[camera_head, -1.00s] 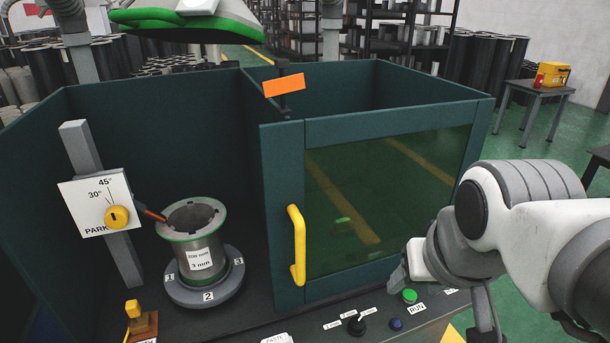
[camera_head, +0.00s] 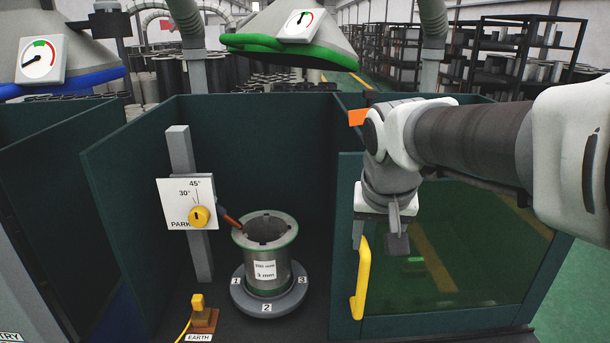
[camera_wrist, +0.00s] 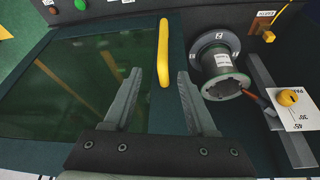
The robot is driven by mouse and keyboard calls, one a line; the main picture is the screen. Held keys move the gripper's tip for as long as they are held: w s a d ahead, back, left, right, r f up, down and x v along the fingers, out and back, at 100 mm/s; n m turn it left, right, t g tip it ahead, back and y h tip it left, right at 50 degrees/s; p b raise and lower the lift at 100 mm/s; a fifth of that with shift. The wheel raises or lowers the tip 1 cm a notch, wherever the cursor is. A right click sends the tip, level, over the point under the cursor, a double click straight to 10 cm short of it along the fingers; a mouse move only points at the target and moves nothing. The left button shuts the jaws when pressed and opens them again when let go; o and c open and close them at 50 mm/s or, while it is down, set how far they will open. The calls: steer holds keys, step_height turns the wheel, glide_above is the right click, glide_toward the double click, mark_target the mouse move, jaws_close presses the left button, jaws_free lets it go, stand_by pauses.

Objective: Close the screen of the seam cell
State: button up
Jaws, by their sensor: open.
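The screen (camera_head: 440,255) is a dark green framed panel with a tinted window, standing over the right part of the cell. The left part, with the flanged cylinder (camera_head: 268,262), is uncovered. A yellow upright handle (camera_head: 361,280) is on the screen's left edge. In the wrist view my gripper (camera_wrist: 160,88) is open, with the handle (camera_wrist: 164,55) between and beyond the finger tips. I cannot tell whether a finger touches it.
The cylinder stands on a numbered turntable (camera_head: 262,304). A torch on a post with a yellow angle knob (camera_head: 199,216) leans toward its rim. An earth clamp block (camera_head: 201,318) is at the front left. An orange flag (camera_head: 358,117) is behind my arm.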

mark_target(362, 279)
steer(key=b+x, duration=0.2)
steer(key=x, duration=1.5)
steer(key=shift+w+a+f, duration=0.2)
steer(key=shift+w+f, duration=0.05)
jaws_close()
stand_by(0.8)
